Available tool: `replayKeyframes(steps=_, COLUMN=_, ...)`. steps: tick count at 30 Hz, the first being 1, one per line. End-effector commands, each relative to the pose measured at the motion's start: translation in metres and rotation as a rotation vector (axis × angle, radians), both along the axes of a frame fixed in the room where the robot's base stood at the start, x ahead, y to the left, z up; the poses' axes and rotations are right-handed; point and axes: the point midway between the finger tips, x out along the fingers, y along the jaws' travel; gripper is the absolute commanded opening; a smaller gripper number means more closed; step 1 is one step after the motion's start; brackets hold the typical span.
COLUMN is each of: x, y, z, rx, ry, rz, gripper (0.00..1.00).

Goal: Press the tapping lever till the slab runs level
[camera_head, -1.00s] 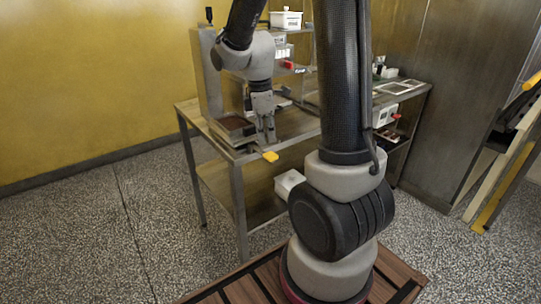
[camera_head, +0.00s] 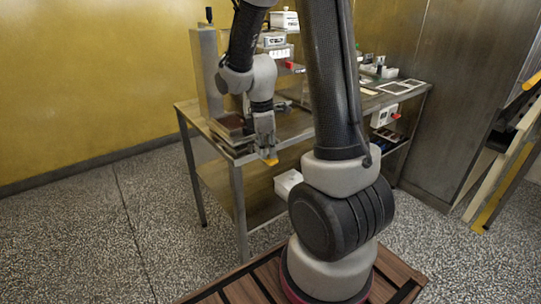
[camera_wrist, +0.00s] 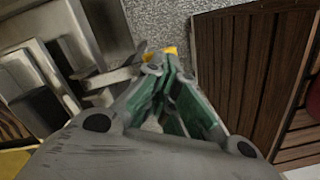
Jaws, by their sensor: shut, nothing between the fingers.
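A yellow lever tip (camera_head: 271,162) sticks out past the front edge of the steel table, and it also shows in the wrist view (camera_wrist: 169,52) just beyond my fingertips. My gripper (camera_head: 267,155) is shut and empty, pointing down at the lever. It hides part of the lever, and its fingertips look to be on or just above it; I cannot tell if they touch. A brown slab (camera_head: 231,124) lies in a metal holder on the table, left of my gripper. Whether its surface is level is too small to tell.
The steel table (camera_head: 290,128) has an upright metal column (camera_head: 205,75) at its left. White boxes (camera_head: 284,21) stand on a shelf behind my arm. Pale frames (camera_head: 400,86) lie at the table's right. A white box (camera_head: 288,183) sits on the lower shelf.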

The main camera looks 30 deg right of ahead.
Motion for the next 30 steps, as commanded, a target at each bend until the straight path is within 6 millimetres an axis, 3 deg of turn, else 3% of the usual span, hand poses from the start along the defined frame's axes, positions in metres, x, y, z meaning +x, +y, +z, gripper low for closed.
replayKeyframes(steps=2, x=-0.001, y=0.000, z=-0.010, rx=0.001, ry=0.003, rz=0.001, gripper=0.00)
replayKeyframes(steps=8, x=0.001, y=0.001, z=-0.008, rx=0.000, ry=0.000, rz=0.001, gripper=0.00)
replayKeyframes(steps=16, x=0.014, y=0.026, z=0.002, rx=0.001, ry=0.000, rz=0.002, gripper=0.00)
replayKeyframes(steps=25, x=0.014, y=0.027, z=0.003, rx=0.000, ry=0.000, rz=-0.001, gripper=0.00)
replayKeyframes(steps=30, x=0.016, y=0.028, z=0.019, rx=0.000, ry=-0.004, rz=0.000, gripper=0.00)
